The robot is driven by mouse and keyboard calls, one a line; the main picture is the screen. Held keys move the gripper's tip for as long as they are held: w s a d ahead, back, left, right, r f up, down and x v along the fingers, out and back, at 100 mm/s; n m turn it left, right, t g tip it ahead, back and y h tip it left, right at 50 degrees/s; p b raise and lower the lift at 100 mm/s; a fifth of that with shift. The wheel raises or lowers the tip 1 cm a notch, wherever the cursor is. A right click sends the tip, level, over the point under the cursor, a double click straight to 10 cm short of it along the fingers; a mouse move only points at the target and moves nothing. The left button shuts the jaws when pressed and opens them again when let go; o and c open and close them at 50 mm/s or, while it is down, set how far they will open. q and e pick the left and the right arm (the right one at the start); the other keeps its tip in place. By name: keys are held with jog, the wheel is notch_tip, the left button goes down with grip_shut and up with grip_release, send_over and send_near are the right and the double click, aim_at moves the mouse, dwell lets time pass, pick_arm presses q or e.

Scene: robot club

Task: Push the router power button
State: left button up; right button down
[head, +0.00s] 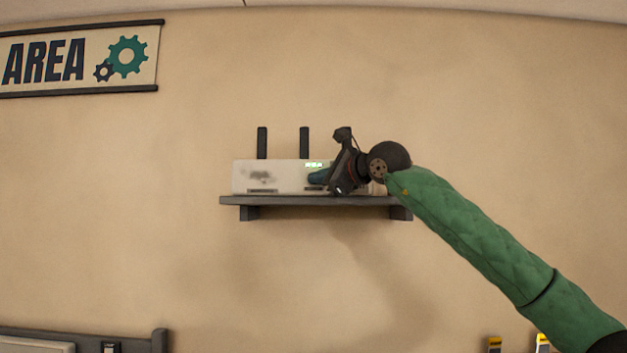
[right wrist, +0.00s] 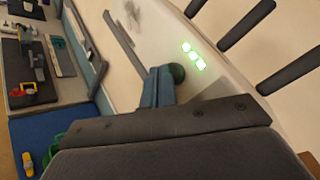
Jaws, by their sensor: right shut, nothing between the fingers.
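The white router (head: 285,174) stands on a wall shelf (head: 300,201) with dark antennas sticking up. Its lit green lights (head: 314,165) show on the front, and also in the right wrist view (right wrist: 193,55). My right gripper (head: 318,177) is shut and empty, its blue fingers at the router's front just below the lights. In the right wrist view the fingertips (right wrist: 165,82) are beside a dark round piece (right wrist: 177,73) on the front. It looks like the power button, partly hidden; I cannot tell if they touch. My left gripper is not in view.
My right wrist hides the router's right end and part of the shelf. A banner (head: 80,58) hangs on the wall at upper left. The wall below the shelf is bare. A workbench with tools (right wrist: 35,70) shows in the right wrist view.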

jog(key=shift+w, duration=0.1)
dwell(0.6)
jog(key=shift+w, duration=0.35)
jog(key=shift+s+b, duration=0.45)
jog(key=shift+b, duration=0.35)
jog(key=shift+s, duration=0.1)
